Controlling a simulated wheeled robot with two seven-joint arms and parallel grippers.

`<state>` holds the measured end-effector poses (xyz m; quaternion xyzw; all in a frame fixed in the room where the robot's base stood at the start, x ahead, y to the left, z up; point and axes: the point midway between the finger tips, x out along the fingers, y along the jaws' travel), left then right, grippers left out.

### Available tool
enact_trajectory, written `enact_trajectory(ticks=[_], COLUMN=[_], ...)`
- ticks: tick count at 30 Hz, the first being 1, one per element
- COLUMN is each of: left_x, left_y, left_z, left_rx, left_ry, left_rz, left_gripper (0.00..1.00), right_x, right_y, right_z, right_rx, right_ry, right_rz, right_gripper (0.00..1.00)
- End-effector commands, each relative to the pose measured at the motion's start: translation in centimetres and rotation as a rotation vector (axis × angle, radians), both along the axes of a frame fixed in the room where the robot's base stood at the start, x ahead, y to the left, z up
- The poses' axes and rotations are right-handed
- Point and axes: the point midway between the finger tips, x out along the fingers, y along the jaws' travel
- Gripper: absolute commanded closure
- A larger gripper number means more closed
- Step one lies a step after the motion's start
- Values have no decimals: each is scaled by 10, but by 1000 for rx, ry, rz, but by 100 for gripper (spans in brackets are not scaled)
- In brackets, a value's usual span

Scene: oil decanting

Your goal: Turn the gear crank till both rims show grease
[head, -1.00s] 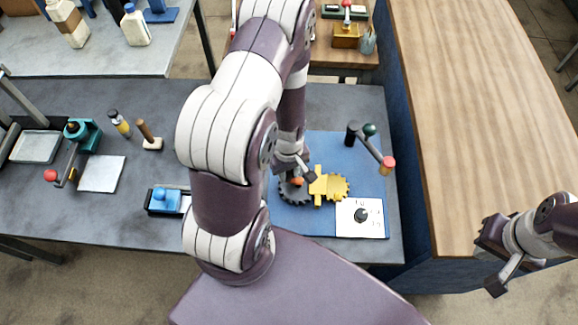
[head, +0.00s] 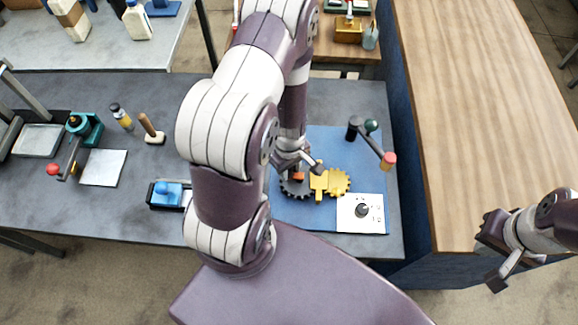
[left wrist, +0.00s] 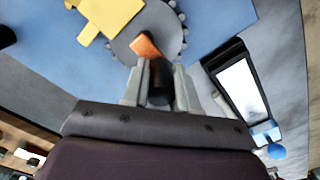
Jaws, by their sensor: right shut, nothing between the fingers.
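The dark toothed gear (head: 294,191) meshes beside a yellow gear (head: 340,183) on a blue mat (head: 300,214). In the left wrist view the dark gear (left wrist: 130,48) carries an orange crank arm (left wrist: 146,46) with a black handle (left wrist: 160,82). My left gripper (head: 308,166) is over the dark gear; in its wrist view the fingers (left wrist: 160,92) close on both sides of the black handle. My right gripper (head: 490,268) is shut and empty, beside the wooden counter at the right. Grease on the rims cannot be made out.
A white card with a black knob (head: 362,210) lies at the mat's front right. A black lever with a red end (head: 389,160) stands behind it. A blue-topped block (head: 167,193) sits left of my left arm. The wooden counter (head: 470,110) is clear.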

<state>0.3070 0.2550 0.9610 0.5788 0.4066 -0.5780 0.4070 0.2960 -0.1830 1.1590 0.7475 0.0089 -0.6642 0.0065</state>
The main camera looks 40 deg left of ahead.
Motion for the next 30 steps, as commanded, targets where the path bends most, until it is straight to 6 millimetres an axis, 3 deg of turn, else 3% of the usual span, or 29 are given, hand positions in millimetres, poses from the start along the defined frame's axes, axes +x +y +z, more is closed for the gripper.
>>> enact_trajectory(ticks=[1,2,10,13,24,30], left_x=[1,1,0,0,0,0], left_y=[0,0,0,0,0,0], left_z=[1,1,1,10,102,127], left_rx=[0,1,0,0,0,0], left_ry=[-2,-1,0,0,0,0], left_rz=[0,0,-1,0,0,0], left_gripper=[55,49,49,49,49,49], right_x=[0,0,0,0,0,0], right_y=[0,0,0,0,0,0], right_z=[0,0,1,6,65,83], right_rx=[0,0,0,0,0,0], right_ry=[0,0,0,0,0,0], right_rz=[0,0,0,0,0,0], right_gripper=[100,100,100,100,100,100])
